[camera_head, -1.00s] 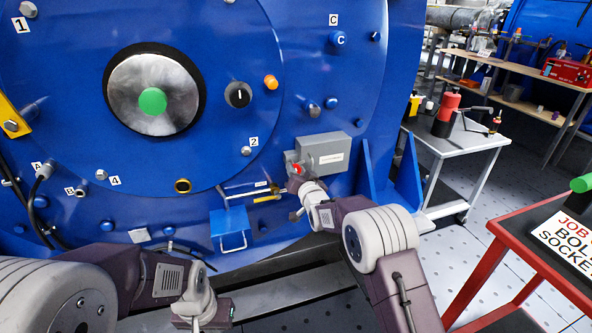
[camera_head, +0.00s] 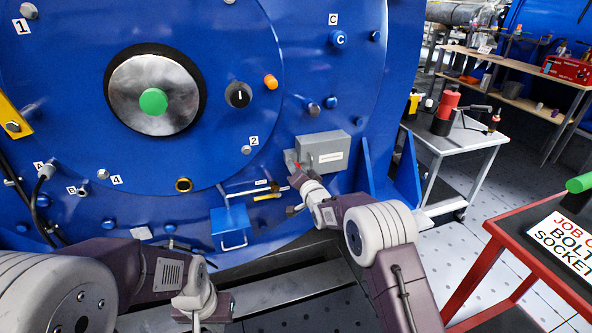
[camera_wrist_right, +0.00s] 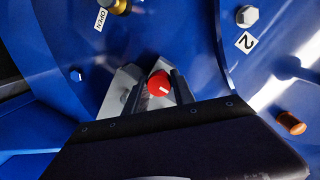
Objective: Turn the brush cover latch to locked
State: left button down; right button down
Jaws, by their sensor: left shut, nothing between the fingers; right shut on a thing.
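The latch appears to be a red round knob with a white mark (camera_wrist_right: 160,86), seen between the fingers of my right gripper (camera_wrist_right: 152,90) in the right wrist view. My right gripper is shut on it. In the head view the right gripper (camera_head: 295,172) is at the left side of a grey box (camera_head: 322,152) on the blue motor, and only a sliver of red shows there. The mark's locked or unlocked position cannot be read. My left gripper (camera_head: 205,308) is low at the bottom of the head view, shut and empty, away from the motor face.
A blue box with a wire handle (camera_head: 231,228) is on the motor left of my right gripper. A brass fitting (camera_head: 267,196) is above it, near an OPEN label (camera_wrist_right: 99,19). A black knob (camera_head: 238,95) is higher up. A red cart (camera_head: 500,228) stands at the right.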

jog(key=shift+d+f, duration=0.15)
jog(key=c, duration=1.1)
grip_release()
jog(key=p+v, duration=0.1)
jog(key=v, duration=0.8)
